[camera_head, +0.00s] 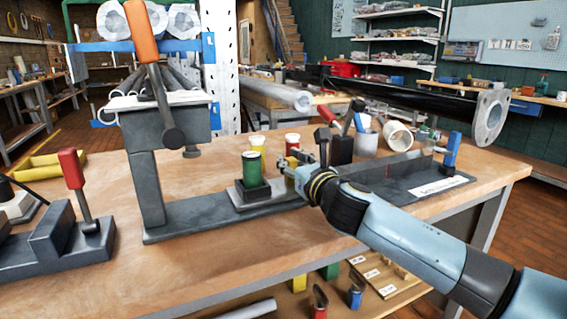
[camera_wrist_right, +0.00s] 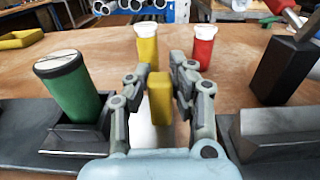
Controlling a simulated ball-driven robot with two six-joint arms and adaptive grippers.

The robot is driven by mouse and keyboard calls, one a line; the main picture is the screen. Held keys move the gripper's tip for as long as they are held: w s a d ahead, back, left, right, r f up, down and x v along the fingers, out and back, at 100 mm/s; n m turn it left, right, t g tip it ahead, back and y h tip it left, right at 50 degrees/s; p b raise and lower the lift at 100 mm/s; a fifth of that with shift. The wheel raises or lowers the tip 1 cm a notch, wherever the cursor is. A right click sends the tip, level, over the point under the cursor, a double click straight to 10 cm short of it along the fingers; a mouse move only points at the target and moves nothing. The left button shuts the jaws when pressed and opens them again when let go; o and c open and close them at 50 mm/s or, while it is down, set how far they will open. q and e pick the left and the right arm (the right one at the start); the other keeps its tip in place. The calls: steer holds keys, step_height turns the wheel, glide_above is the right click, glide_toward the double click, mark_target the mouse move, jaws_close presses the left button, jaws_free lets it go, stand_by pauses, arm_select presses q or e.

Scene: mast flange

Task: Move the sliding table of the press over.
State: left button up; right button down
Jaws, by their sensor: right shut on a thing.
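The press (camera_head: 150,190) is a dark grey frame with an orange-handled lever (camera_head: 142,32), standing on a long flat base (camera_head: 185,227). The sliding table (camera_head: 258,203) is a low dark block on that base, to the right of the press head. A green canister (camera_head: 252,170) stands upright in its holder. My right gripper (camera_head: 288,163) is just right of the canister. In the right wrist view (camera_wrist_right: 159,92) its fingers are shut on a yellow handle (camera_wrist_right: 159,98). The green canister is there at left (camera_wrist_right: 72,85), in a dark holder. My left gripper is out of view.
A yellow cup (camera_wrist_right: 145,45) and a red cup (camera_wrist_right: 204,47), both white-topped, stand behind the handle. A red-handled fixture (camera_head: 75,185) is at left. A black tube with a flange (camera_head: 490,118) is at the back right. The bench front is clear.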

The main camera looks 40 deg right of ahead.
steer(key=c, duration=1.6)
jaws_free()
steer(key=shift+d, duration=0.1)
steer(key=shift+c, duration=0.2)
steer(key=o, duration=0.5)
steer(key=shift+s+d, duration=0.15)
steer(key=shift+d, duration=0.05)
steer(key=shift+a, duration=0.15)
steer(key=v, duration=1.2)
